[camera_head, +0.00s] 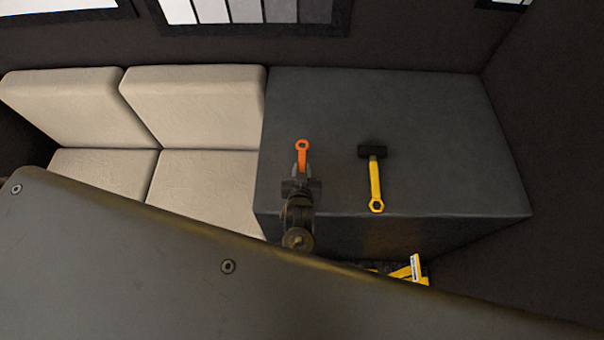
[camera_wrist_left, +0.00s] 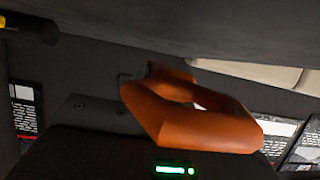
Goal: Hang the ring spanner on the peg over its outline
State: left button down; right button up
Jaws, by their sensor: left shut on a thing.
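The ring spanner (camera_head: 302,154) is orange and shows in the head view above the front part of the dark grey block, ring end pointing away. My left gripper (camera_head: 301,180) is shut on its near end. I cannot tell from the head view whether the spanner touches the block top. In the left wrist view an orange loop of the spanner (camera_wrist_left: 210,132) shows close up, tilted, with its near part large. No peg or spanner outline can be made out in either view. My right gripper is not in view.
The dark grey block (camera_head: 455,125) carries a hammer (camera_head: 376,185) with a black head and yellow handle, right of the spanner. Cream seats (camera_head: 195,95) adjoin the block's left side. A yellow object (camera_head: 412,270) shows low in front. A dark surface covers the lower view.

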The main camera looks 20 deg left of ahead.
pick_arm(q)
jog(key=shift+f+b, duration=0.75)
jog(key=shift+f, duration=0.6)
jog(key=shift+f, duration=0.15)
jog(key=c, duration=1.2)
grip_release()
jog(key=shift+b, duration=0.4)
jog(key=p+v, duration=0.3)
jog(key=v, duration=0.2)
jog(key=shift+w+r+p, duration=0.15)
jog(key=shift+r+p, duration=0.1)
jog(key=shift+p, duration=0.15)
jog(key=v, duration=0.6)
jog(key=shift+f, duration=0.25)
